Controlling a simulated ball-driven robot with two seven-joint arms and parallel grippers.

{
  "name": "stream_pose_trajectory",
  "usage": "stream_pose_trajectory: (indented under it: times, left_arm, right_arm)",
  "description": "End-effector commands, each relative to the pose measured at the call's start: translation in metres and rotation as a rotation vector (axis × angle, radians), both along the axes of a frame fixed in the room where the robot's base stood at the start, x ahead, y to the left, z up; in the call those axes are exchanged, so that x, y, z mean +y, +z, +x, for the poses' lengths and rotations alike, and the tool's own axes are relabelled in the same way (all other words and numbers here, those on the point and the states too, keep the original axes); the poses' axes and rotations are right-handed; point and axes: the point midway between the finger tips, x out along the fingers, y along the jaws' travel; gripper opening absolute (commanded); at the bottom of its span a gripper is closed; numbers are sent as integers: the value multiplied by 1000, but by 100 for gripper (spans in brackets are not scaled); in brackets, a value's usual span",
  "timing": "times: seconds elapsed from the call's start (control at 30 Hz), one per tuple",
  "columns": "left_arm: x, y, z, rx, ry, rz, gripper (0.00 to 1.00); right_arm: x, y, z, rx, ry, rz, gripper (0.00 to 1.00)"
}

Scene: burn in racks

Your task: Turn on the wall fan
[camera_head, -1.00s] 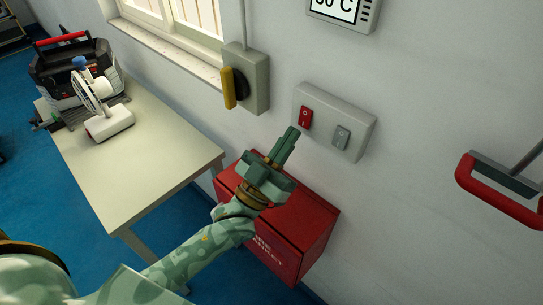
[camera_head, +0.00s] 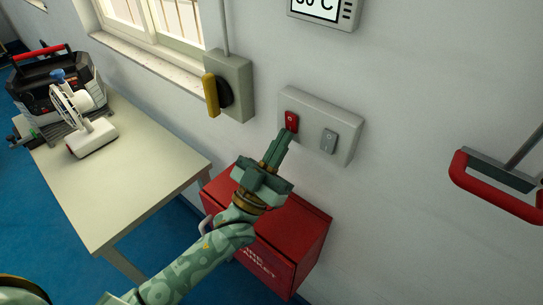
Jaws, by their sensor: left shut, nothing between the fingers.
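A pale switch plate (camera_head: 311,112) is mounted on the wall. I cannot tell whether the tips touch the switch or the plate. A small white fan (camera_head: 75,115) stands on the table at the left. No wall-mounted fan shows. My right gripper is not in view.
A grey box with a yellow rotary handle (camera_head: 211,95) is on the wall left of the plate. A red fire blanket box (camera_head: 307,225) sits below. A table (camera_head: 140,165) holds a tool case (camera_head: 35,85). A red-handled lever (camera_head: 495,188) is at right, a display (camera_head: 322,8) above.

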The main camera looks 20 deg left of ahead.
Motion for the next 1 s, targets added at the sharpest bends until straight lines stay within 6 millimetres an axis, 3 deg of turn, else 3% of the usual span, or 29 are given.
stream_pose_trajectory:
  times: [0.17, 0.63, 1.0]
  left_arm:
    - [5, -15, -14, 4, 0, 1, 0]
    - [32, -89, -90, 4, 0, 0, 0]
    - [41, -110, -113, -1, 0, 0, 0]
  right_arm:
    - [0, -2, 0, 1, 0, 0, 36]
    - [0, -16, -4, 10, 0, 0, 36]
    - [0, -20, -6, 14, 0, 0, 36]
